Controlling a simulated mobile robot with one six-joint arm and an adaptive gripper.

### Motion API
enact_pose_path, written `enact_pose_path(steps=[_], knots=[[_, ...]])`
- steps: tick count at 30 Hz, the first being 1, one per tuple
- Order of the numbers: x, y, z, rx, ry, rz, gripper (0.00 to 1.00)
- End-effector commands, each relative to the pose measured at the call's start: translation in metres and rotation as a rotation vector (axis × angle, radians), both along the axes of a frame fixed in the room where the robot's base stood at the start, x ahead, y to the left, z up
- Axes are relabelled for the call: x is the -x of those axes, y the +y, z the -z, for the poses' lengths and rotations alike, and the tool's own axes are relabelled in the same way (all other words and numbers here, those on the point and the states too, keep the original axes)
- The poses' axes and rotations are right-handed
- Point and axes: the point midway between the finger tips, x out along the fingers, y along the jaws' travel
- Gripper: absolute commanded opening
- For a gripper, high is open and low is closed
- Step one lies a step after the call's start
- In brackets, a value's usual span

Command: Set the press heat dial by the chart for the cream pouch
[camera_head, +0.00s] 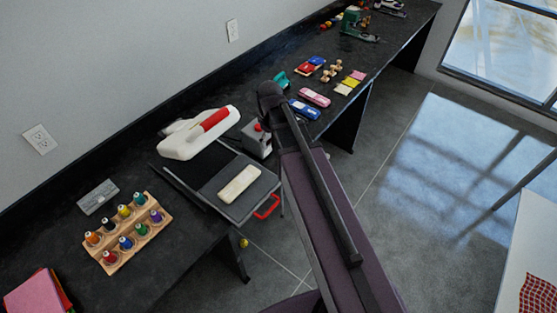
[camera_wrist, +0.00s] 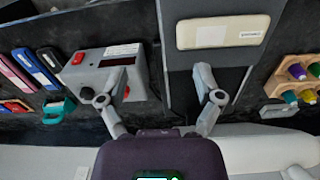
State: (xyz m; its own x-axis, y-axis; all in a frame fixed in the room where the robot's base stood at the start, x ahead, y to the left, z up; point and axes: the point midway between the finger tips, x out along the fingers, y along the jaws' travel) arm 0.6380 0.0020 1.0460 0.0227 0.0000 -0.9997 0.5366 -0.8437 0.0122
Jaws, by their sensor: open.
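The cream pouch (camera_head: 239,182) lies on the dark lower plate of the press (camera_head: 206,134); it also shows at the top of the wrist view (camera_wrist: 222,32). A grey control box (camera_wrist: 112,78) stands beside the press, with a red switch, dark display and white label. A black knob (camera_wrist: 87,93), apparently the heat dial, is on its near edge; its setting is unreadable. My gripper (camera_wrist: 161,75) is open and empty, its left finger over the control box close to the knob, its right finger by the press plate. In the head view my arm partly hides the box (camera_head: 256,139). No chart is readable.
A wooden rack (camera_head: 125,234) of several coloured spools and a grey block (camera_head: 97,197) sit left of the press. Pink and blue cases (camera_head: 314,97) and other small items lie beyond the box. The bench (camera_head: 60,222) runs along the wall; open floor lies to the right.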

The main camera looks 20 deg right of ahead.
Motion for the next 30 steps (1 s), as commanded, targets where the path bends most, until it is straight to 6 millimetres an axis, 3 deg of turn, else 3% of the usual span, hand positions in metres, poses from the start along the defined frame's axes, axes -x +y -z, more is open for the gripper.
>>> enact_pose_path(steps=[18,30], knots=[[0.073,-0.001,0.009,-0.005,0.015,0.394,0.84],[0.085,-0.001,0.010,-0.005,0.019,0.480,0.84]])
